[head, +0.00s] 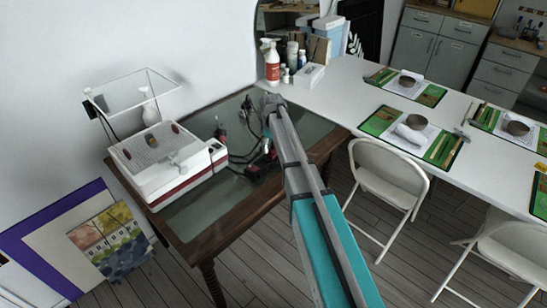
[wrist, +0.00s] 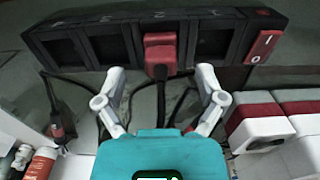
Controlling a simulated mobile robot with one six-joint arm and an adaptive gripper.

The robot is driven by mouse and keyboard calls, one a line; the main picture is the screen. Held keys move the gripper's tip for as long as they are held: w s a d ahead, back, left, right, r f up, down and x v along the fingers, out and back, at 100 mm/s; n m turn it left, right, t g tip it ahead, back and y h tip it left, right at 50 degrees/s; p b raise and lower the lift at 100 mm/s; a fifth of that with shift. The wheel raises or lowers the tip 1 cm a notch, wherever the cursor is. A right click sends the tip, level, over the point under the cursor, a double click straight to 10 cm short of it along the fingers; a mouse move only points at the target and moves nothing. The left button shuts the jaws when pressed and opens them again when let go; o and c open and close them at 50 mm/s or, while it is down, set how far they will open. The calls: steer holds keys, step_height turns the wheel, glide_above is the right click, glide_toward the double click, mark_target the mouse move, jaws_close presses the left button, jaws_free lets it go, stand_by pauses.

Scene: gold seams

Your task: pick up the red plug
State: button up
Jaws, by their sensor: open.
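The red plug (wrist: 160,52) sits in a middle socket of a black power strip (wrist: 95,48) in the wrist view. Its black cable runs down from it between my fingers. My gripper (wrist: 160,76) is open, one pale finger on each side of the cable. The fingertips are just below the plug in the picture, and I see no contact with it. In the head view the power strip (head: 262,170) lies on the glass-topped wooden table, and my arm partly hides that area. I cannot make out the plug clearly there.
A red rocker switch (wrist: 264,46) is at the strip's right end. A dark plug with red (wrist: 60,124) and loose cables lie to the left. A white and red machine (head: 165,160) stands beside the strip on the table (head: 205,222). A white chair (head: 392,180) is at right.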

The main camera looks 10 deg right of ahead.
steer(key=shift+f+b, duration=1)
steer(key=shift+f, duration=0.3)
jaws_close()
